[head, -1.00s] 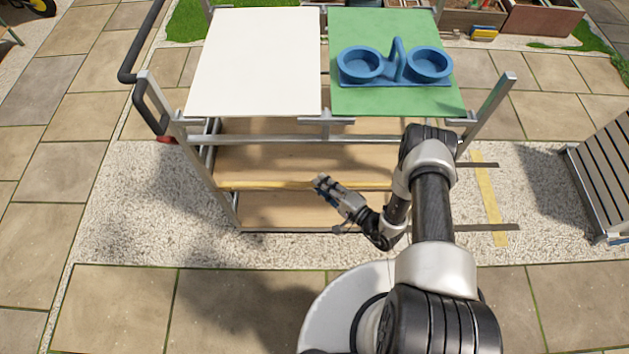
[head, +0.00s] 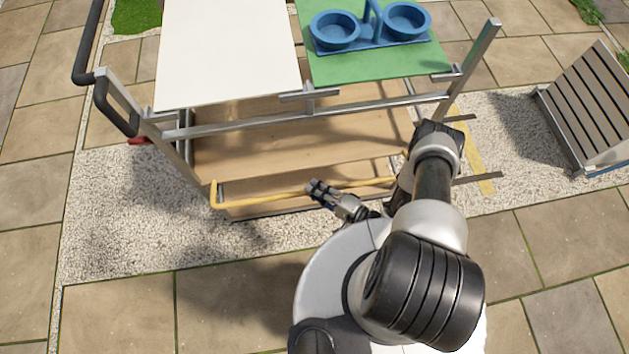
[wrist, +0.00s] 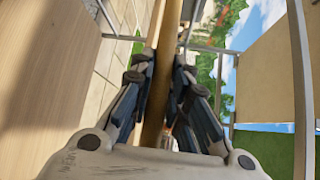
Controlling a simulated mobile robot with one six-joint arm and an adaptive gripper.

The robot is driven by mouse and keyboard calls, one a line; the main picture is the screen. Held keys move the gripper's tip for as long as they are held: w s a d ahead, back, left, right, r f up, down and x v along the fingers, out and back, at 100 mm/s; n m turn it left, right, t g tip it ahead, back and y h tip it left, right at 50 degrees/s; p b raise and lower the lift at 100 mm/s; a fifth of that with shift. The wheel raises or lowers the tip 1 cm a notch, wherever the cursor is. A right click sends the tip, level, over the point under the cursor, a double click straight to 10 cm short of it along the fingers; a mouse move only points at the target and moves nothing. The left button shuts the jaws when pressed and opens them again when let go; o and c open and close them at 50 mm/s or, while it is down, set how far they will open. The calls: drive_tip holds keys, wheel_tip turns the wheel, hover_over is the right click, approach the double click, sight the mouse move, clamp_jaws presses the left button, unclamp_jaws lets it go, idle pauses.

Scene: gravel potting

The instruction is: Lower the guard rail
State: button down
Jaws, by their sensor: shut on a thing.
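The guard rail (head: 262,197) is a thin yellow bar with a bent left end, on the front of the metal-framed trolley. In the head view it stands out from the trolley, low in front of the lower wooden shelf. In the wrist view the rail (wrist: 156,85) runs between the two fingers of my gripper (wrist: 160,85). My arm hides the rail's right end in the head view.
The trolley's top carries a white board (head: 225,60) and a green mat (head: 378,62) with a blue double-cup holder (head: 335,31). A black handle (head: 115,105) is at the left. A slatted seat (head: 595,105) stands right. Gravel and paving in front are largely clear.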

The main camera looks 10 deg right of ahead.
drive_tip(key=shift+s+f+b, duration=0.15)
drive_tip(key=shift+f+b, duration=0.2)
drive_tip(key=shift+f, duration=0.4)
drive_tip(key=shift+s+f+b, duration=0.15)
drive_tip(key=shift+f+b, duration=0.15)
drive_tip(key=shift+f, duration=0.6)
drive_tip(key=c, duration=1.5)
unclamp_jaws()
drive_tip(key=shift+c, duration=0.2)
drive_tip(key=v, duration=1.2)
drive_tip(key=shift+r, duration=0.2)
